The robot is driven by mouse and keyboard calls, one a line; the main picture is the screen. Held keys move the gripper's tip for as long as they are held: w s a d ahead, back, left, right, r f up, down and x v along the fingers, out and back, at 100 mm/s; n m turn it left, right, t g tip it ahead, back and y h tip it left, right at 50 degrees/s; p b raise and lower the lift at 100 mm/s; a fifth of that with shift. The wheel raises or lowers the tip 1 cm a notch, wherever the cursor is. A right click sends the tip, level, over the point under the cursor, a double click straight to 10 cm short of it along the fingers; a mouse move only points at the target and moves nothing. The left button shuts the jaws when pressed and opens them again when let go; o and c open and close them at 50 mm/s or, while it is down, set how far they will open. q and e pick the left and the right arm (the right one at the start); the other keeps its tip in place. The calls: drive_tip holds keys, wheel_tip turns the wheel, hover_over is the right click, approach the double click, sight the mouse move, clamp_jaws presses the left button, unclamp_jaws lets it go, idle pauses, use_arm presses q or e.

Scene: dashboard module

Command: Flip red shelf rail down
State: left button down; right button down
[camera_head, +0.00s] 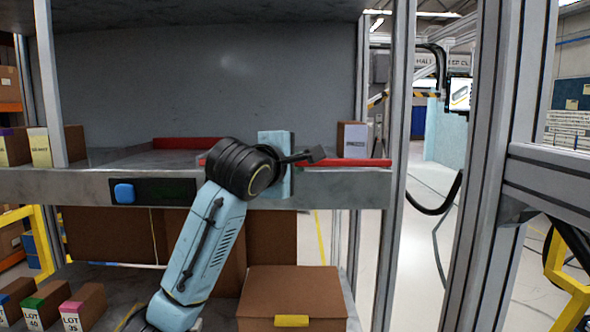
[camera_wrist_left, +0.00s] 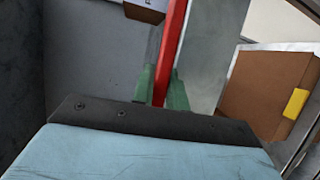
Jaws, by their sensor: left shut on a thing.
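The red shelf rail (camera_head: 352,162) runs along the front edge of the shelf, just above the grey front beam. Its middle is hidden behind my left wrist, and a short red piece shows left of the wrist. My left gripper (camera_head: 316,155) is at the rail, right of the shelf's middle. In the left wrist view the red rail (camera_wrist_left: 174,40) passes between the green fingers of the gripper (camera_wrist_left: 161,88), which are shut on it. My right gripper is in neither view.
Another red strip (camera_head: 185,143) lies at the back of the shelf. A box with a white label (camera_head: 353,138) stands behind the rail. The front beam (camera_head: 60,187) carries a blue button (camera_head: 124,193). A brown carton (camera_head: 291,292) sits below; a metal post (camera_head: 398,150) stands right.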

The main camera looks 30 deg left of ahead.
use_arm(q)
drive_tip(key=shift+d+f+t+b, duration=0.1)
drive_tip(key=shift+f+t+b, duration=0.55)
drive_tip(key=shift+b, duration=0.35)
drive_tip(key=shift+s+m+t+b, duration=0.1)
drive_tip(key=shift+m+t+b, duration=0.3)
drive_tip(key=shift+t+b, duration=0.1)
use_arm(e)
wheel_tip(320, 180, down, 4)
use_arm(q)
drive_tip(key=c, duration=1.5)
unclamp_jaws()
drive_tip(key=shift+c, duration=0.2)
drive_tip(key=shift+o, duration=0.7)
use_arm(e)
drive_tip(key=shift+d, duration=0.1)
use_arm(q)
drive_tip(key=shift+f, duration=0.1)
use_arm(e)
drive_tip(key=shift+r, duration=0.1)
